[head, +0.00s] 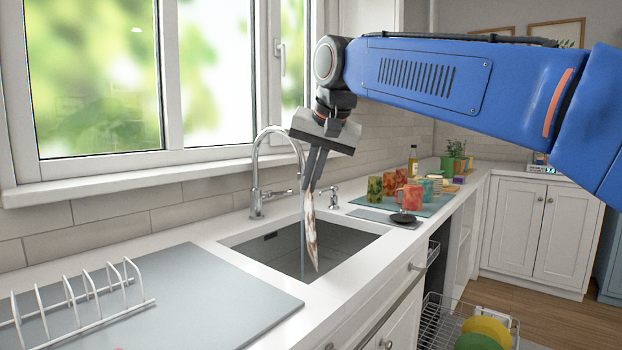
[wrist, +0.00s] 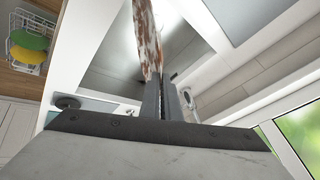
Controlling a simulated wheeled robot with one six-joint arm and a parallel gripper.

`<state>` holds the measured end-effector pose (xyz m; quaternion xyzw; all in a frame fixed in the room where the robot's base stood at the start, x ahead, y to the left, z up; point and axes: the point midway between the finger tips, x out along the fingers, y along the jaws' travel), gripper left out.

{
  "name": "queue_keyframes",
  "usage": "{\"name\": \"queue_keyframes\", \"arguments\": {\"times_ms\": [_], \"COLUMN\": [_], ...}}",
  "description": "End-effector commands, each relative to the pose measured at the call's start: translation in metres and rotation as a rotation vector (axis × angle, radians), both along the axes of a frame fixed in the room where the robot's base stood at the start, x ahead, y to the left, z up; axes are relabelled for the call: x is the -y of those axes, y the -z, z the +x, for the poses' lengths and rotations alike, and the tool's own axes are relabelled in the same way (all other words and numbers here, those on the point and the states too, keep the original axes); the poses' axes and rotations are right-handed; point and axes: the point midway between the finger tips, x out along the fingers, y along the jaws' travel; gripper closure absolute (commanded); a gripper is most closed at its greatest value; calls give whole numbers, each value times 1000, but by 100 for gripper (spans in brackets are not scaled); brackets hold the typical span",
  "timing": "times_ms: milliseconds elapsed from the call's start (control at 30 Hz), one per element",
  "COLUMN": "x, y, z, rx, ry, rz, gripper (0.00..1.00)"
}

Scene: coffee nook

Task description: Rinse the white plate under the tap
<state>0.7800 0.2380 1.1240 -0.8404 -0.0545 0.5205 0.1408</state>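The white plate (head: 310,232) has brown smears and hangs edge-on, upright, from my gripper (head: 312,180) over the sink (head: 345,243). My gripper is shut on the plate's upper edge. The tap (head: 256,180) arches over the sink beside the plate, and a thin stream of water runs down close to the plate. I cannot tell whether the water touches it. In the wrist view the plate (wrist: 147,40) stretches out from the fingers, with brown marks on its face.
A white plate rack (head: 75,305) stands on a grey mat (head: 210,300) left of the sink. Several mugs (head: 410,197) stand on a mat to the right. A pulled-out dishwasher rack (head: 450,325) holds yellow and green plates below the counter. A window is behind the sink.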

Motion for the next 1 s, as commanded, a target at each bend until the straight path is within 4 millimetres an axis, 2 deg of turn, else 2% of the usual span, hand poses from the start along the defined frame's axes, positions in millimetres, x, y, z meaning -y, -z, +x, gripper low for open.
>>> {"name": "queue_keyframes", "arguments": {"times_ms": [1000], "x": [-16], "y": [16], "z": [77], "rx": [0], "ry": [1], "rz": [0], "gripper": [100]}}
